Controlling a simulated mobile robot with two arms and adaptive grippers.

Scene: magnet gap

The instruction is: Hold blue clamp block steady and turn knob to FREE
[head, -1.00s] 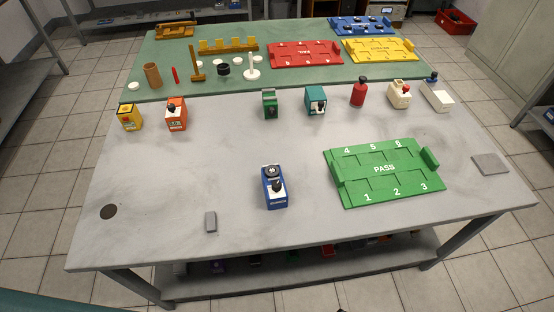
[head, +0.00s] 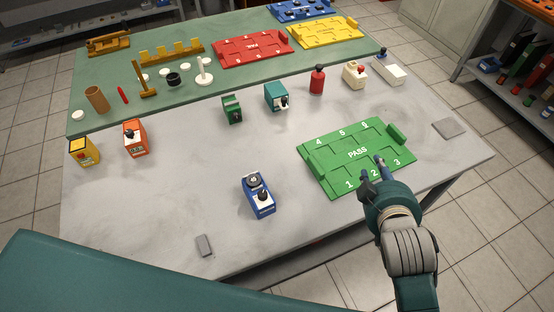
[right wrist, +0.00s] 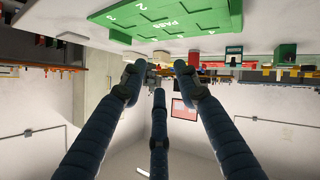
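The blue clamp block (head: 260,206) stands upright on the grey table's front part, left of the green PASS tray. A black knob (head: 263,196) is on its near side and a round grey-black piece (head: 254,178) is on top. The setting of the knob is too small to read. My right gripper (head: 372,169) is over the front edge of the PASS tray, to the right of the block and well apart from it. In the right wrist view its three dark fingers (right wrist: 158,82) are spread and empty. My left gripper is not in view.
The green PASS tray (head: 333,144) lies right of the block. A small grey piece (head: 204,245) lies front left. Orange (head: 135,138), green (head: 232,109) and teal (head: 276,96) blocks stand farther back. The tabletop around the blue block is clear.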

